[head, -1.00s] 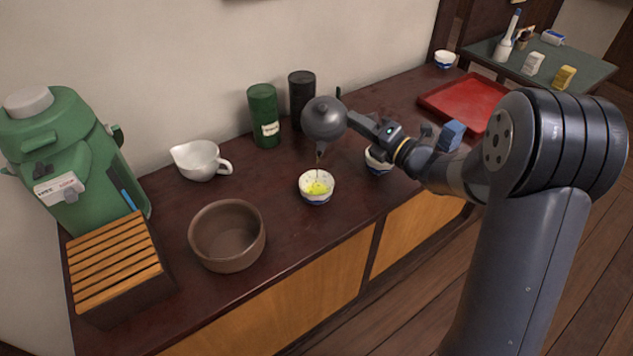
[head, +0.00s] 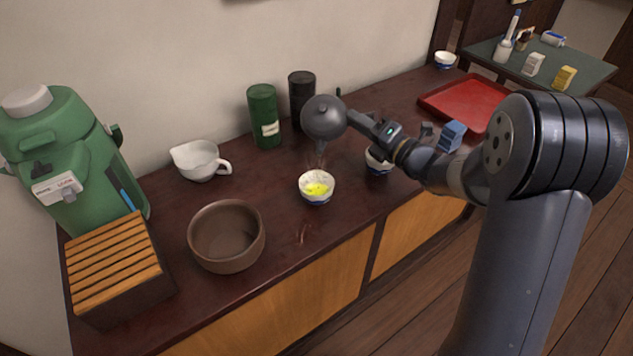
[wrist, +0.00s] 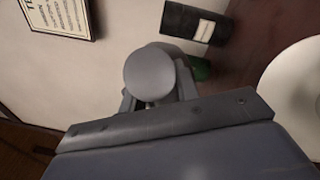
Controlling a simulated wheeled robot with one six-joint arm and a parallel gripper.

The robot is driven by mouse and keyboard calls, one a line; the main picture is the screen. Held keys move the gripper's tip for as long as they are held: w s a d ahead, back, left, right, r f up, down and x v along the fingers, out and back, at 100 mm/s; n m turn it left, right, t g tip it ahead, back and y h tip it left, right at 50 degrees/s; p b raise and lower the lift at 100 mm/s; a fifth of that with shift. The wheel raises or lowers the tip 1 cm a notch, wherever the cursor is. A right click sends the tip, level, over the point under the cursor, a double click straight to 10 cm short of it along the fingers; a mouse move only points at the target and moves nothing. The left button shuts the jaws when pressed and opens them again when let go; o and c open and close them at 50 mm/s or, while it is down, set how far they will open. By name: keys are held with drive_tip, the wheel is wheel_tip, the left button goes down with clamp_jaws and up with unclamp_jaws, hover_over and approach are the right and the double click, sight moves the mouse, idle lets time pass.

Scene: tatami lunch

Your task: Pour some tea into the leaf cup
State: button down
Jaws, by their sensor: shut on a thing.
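My gripper (head: 362,122) is shut on a dark grey teapot (head: 323,117) and holds it above the counter. The teapot's spout points down toward a small white cup (head: 317,194) with blue marks, apart from it. Bright yellow-green liquid (head: 318,188) shows inside this cup. No stream is clear between spout and cup now. A second white and blue cup (head: 378,163) stands to the right, partly hidden by my arm. The cups' patterns are too small to tell which bears leaves. In the wrist view, a rounded grey part of the teapot (wrist: 152,72) shows beyond my gripper.
Green (head: 264,117) and black (head: 301,97) canisters stand behind the teapot. A white pitcher (head: 200,161), a brown bowl (head: 227,237), a slatted box (head: 118,267) and a green dispenser (head: 65,150) are left. A red tray (head: 465,98) and another cup (head: 445,60) are right.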

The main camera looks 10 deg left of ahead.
drive_tip(key=shift+r, duration=0.1)
drive_tip(key=w+f+m+g+h+p, duration=0.2)
drive_tip(key=w+p, duration=0.4)
drive_tip(key=p, duration=0.6)
drive_tip(key=shift+w+a+f+m+g+h, duration=0.3)
drive_tip(key=shift+m+g+h, duration=0.2)
drive_tip(key=shift+m, duration=0.9)
